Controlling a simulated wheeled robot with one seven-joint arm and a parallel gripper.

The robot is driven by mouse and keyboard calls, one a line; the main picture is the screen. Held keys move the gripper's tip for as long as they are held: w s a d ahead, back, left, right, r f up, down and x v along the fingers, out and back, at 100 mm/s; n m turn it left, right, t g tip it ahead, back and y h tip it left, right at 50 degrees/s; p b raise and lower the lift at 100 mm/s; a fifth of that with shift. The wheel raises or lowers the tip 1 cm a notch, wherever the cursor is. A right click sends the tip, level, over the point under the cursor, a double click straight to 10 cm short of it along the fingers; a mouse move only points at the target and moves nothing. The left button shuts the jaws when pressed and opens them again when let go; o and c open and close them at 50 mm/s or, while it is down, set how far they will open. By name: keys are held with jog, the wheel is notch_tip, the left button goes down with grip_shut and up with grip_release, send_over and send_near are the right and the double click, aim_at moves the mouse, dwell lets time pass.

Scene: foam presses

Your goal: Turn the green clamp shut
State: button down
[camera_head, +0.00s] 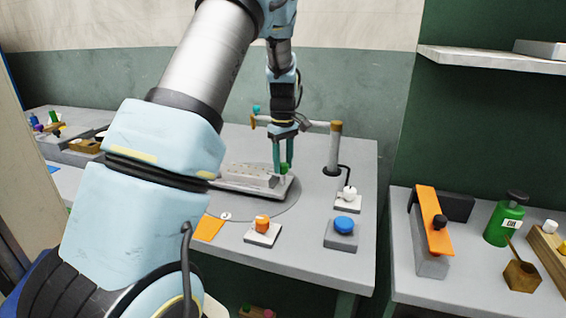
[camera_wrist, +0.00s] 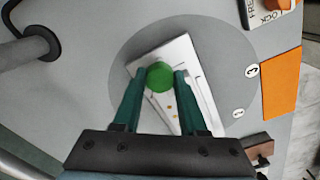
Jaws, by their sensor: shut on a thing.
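The green clamp (camera_wrist: 159,76) shows as a round green knob at the end of a pale mould plate (camera_wrist: 181,52) in the wrist view. In the head view the clamp (camera_head: 284,168) is a small green patch at the right end of the plate (camera_head: 227,187). My gripper (camera_wrist: 161,74) points down over it, with its two green fingers on either side of the knob, shut on it. My gripper (camera_head: 284,165) hides part of the clamp in the head view. The clamp's exact turn angle cannot be told.
The plate lies on a round grey disc (camera_wrist: 232,62) on the table. An orange knob (camera_head: 262,222), a blue button (camera_head: 344,224) and a white-topped switch (camera_head: 348,194) stand nearby. A post (camera_head: 334,150) with a horizontal arm rises close to my gripper.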

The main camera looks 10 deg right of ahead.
aim_at(283, 164)
jog(key=shift+c, duration=2.2)
grip_release()
jog(key=shift+r, duration=0.1)
notch_tip(283, 164, up, 11)
jog(key=b, duration=0.2)
jog(key=shift+f, duration=0.2)
jog(key=s+a+f+m, duration=0.3)
jog(key=s+a+f, duration=0.1)
jog(key=s+a, duration=0.6)
jog(key=s+a+f+m+t, duration=0.1)
jog(key=s+a+f+m, duration=0.3)
jog(key=s+a, duration=0.6)
jog(key=shift+s+a+f+t, duration=0.3)
jog(key=shift+s+f, duration=0.1)
jog(key=shift+f, duration=0.1)
